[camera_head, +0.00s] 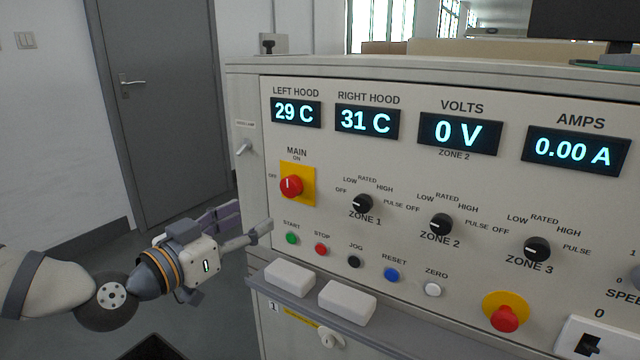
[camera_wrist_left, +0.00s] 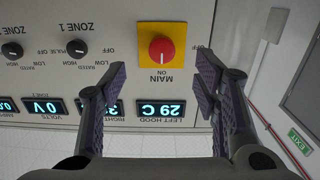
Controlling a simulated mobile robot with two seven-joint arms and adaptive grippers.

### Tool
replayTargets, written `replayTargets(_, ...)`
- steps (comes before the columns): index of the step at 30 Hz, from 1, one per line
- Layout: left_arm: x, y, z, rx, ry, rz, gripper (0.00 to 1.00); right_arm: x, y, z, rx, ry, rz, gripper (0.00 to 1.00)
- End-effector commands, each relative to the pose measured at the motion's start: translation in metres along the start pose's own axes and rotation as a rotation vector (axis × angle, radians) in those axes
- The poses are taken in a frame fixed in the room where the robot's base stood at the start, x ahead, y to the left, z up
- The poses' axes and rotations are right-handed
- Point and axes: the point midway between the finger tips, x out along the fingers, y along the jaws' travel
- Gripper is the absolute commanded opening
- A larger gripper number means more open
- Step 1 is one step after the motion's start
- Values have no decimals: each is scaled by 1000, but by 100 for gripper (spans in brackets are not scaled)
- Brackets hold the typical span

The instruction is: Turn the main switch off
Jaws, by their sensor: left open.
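The main switch (camera_head: 291,186) is a red round knob on a yellow plate on the panel's left part. Its white mark stands upright, towards the ON label; OFF is at its left. In the left wrist view, which is upside down, the knob (camera_wrist_left: 161,50) lies between and beyond the fingers. My left gripper (camera_head: 246,224) is below and left of the switch in the head view, apart from it. In the wrist view its fingers (camera_wrist_left: 162,72) are wide apart and hold nothing. My right gripper is out of view.
Zone knobs (camera_head: 362,203) sit right of the switch, with push buttons (camera_head: 321,249) below. A ledge (camera_head: 400,318) carrying two white blocks (camera_head: 347,301) juts out under the panel. Displays (camera_head: 460,133) read 0 V and 0.00 A.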

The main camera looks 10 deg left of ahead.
Motion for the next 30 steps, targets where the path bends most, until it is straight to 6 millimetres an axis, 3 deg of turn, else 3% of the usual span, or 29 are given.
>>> replayTargets(5, 19, -5, -6, 19, 22, -6, 56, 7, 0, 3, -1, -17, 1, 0)
replayTargets(12, 81, -5, -6, 15, 20, -7, 56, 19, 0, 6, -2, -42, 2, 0)
replayTargets(18, 114, -5, -9, 13, 20, -7, 56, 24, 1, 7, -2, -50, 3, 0)
replayTargets(28, 121, -5, -11, 12, 21, -7, 56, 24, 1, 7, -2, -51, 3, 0)
replayTargets(30, 121, -5, -11, 12, 21, -7, 42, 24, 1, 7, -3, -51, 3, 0)
